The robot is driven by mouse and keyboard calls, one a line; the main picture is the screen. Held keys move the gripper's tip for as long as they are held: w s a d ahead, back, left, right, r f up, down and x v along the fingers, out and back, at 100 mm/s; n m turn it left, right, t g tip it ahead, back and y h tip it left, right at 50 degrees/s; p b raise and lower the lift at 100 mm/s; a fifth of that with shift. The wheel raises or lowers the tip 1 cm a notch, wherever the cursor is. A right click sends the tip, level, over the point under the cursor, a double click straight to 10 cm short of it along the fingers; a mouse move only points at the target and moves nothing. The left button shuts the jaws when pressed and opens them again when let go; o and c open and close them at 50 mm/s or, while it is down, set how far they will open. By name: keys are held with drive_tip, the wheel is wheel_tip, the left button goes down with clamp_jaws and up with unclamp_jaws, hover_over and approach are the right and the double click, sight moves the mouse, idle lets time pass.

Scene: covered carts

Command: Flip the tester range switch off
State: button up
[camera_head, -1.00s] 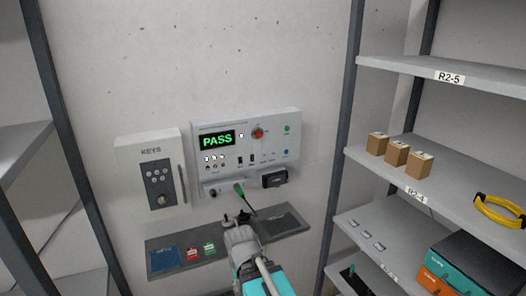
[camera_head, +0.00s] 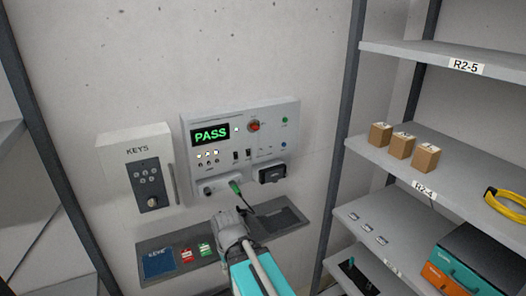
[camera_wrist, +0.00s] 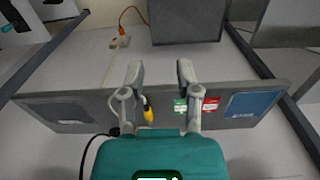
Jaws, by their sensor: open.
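The tester (camera_head: 222,118) is a light grey wall unit with a lit green PASS display (camera_head: 210,134). My gripper (camera_head: 228,214) is below the tester, in front of the wall ledge, apart from the switches. In the wrist view, my gripper (camera_wrist: 160,74) has its two fingers spread with nothing between them. The tester's switches are not seen there.
A KEYS box (camera_head: 124,171) hangs left of the tester. A green plug with a black lead (camera_head: 235,187) is at the tester's lower edge. The ledge (camera_head: 205,235) holds a blue booklet (camera_head: 159,262) and red and green tags. Shelving with small boxes (camera_head: 401,145) stands right.

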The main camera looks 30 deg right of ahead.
drive_tip(key=w+d+r+m+t+y+p, duration=0.3)
drive_tip(key=w+d+r+m+t+y, duration=0.4)
drive_tip(key=w+d+r+m+t, duration=0.5)
drive_tip(key=d+r+m+t+h, duration=0.1)
drive_tip(key=d+r+m+t, duration=0.1)
drive_tip(key=d+r+m, duration=0.3)
drive_tip(key=d+r+m+t+h+p, duration=0.1)
drive_tip(key=d+r+m+t, duration=0.2)
drive_tip(key=d+m, duration=0.6)
wheel_tip(320, 180, up, 3)
drive_tip(key=shift+d+f+m, duration=0.15)
drive_tip(key=shift+d+m, duration=0.25)
drive_tip(key=shift+d, duration=0.2)
drive_tip(key=shift+w, duration=0.15)
